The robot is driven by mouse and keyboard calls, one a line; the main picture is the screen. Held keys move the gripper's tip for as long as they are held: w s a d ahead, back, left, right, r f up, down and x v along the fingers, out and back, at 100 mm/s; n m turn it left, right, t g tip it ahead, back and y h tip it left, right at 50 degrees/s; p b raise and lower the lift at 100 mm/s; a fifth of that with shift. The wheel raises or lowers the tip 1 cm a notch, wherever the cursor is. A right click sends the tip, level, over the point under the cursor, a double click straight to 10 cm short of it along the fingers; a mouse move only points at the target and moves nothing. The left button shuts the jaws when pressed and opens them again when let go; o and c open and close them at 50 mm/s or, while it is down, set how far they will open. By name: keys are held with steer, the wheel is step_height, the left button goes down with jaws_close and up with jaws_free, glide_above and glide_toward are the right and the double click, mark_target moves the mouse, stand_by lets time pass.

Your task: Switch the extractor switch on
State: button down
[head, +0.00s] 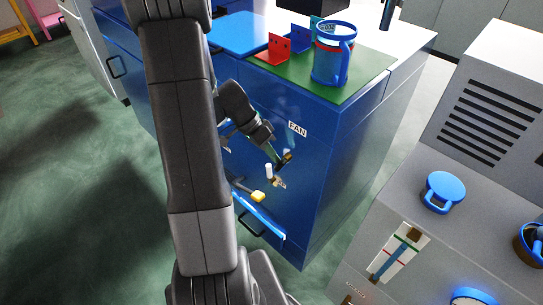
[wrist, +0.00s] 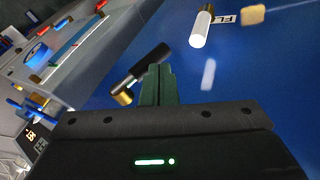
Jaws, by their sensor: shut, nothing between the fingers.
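The blue cabinet front (head: 315,165) carries a label reading FAN (head: 297,129). Below it is a short dark lever with brass (head: 287,157). A white lever with brass (head: 269,172) sticks out lower left, and a yellow knob (head: 258,196) is below that. The wrist view shows the black lever (wrist: 142,66), the white lever (wrist: 200,30) and the tan knob (wrist: 252,15). My gripper (head: 273,154) is shut and empty, close to the dark lever; its fingertips (wrist: 158,72) overlap that lever in the wrist view. Contact and the lever's setting are unclear.
The cabinet top holds a blue mug (head: 334,55), a red bracket (head: 279,47) and a blue board (head: 240,33). A grey machine (head: 480,175) stands to the right. Green floor (head: 80,190) is open at left.

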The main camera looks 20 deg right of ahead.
steer(key=f+g+b, duration=0.1)
steer(key=b, duration=0.1)
steer(key=g+b, duration=0.1)
steer(key=b, duration=0.1)
steer(key=shift+s+d+f+h, duration=0.1)
steer(key=shift+s+f+h, duration=0.15)
steer(key=shift+f+h, duration=0.15)
steer(key=shift+s, duration=0.1)
steer(key=shift+r, duration=0.15)
